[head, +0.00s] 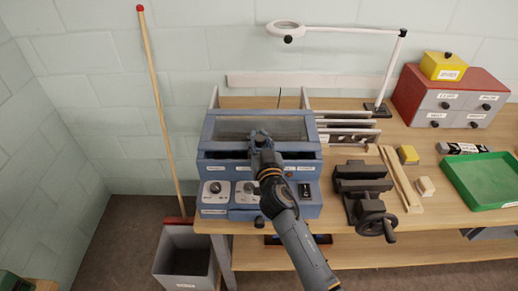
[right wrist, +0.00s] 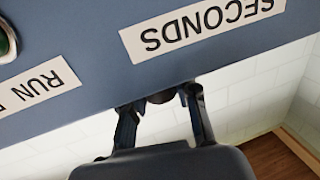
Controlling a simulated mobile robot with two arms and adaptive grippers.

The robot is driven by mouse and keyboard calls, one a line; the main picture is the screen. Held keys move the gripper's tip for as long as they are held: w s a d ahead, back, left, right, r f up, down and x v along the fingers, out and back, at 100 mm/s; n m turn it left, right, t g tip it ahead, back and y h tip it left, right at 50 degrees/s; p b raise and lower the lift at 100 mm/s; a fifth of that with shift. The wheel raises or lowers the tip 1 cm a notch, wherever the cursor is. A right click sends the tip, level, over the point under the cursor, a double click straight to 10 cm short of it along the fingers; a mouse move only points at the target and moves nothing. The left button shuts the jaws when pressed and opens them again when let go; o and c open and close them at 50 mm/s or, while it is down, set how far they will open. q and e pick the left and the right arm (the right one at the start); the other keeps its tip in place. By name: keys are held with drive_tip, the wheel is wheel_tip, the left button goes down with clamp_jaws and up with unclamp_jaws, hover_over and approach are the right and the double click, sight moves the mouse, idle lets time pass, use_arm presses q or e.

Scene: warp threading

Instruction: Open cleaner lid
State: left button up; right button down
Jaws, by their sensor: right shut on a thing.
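The cleaner (head: 212,172) is a blue box at the left end of the bench. Its lid (head: 209,128) is a blue frame around a dark see-through pane; how far it is raised is hard to tell. My right gripper (head: 261,138) is at the middle of the lid's front edge, its arm covering part of the front panel. In the right wrist view my gripper's fingers (right wrist: 162,108) are shut around a dark rounded knob (right wrist: 161,97), mostly hidden, beside the blue face with upside-down "SECONDS" and "RUN" labels. My left gripper is not in view.
The cleaner's front carries dials (head: 215,188) and a switch (head: 304,190). A dark vise (head: 362,185) stands close to its right, then wooden strips (head: 400,180) and a green tray (head: 485,180). A lamp (head: 377,108) stands behind. A grey bin (head: 185,250) is on the floor.

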drive_tip(key=shift+w+f, duration=0.1)
drive_tip(key=shift+w, duration=0.2)
drive_tip(key=shift+s, duration=0.1)
drive_tip(key=c, duration=1.2)
unclamp_jaws()
drive_tip(key=shift+s, duration=0.1)
drive_tip(key=shift+o, duration=1)
drive_tip(key=shift+d, duration=0.1)
drive_tip(key=s+d, duration=0.2)
drive_tip(key=s, duration=0.9)
drive_tip(key=shift+s+d, duration=0.15)
drive_tip(key=shift+s, duration=0.2)
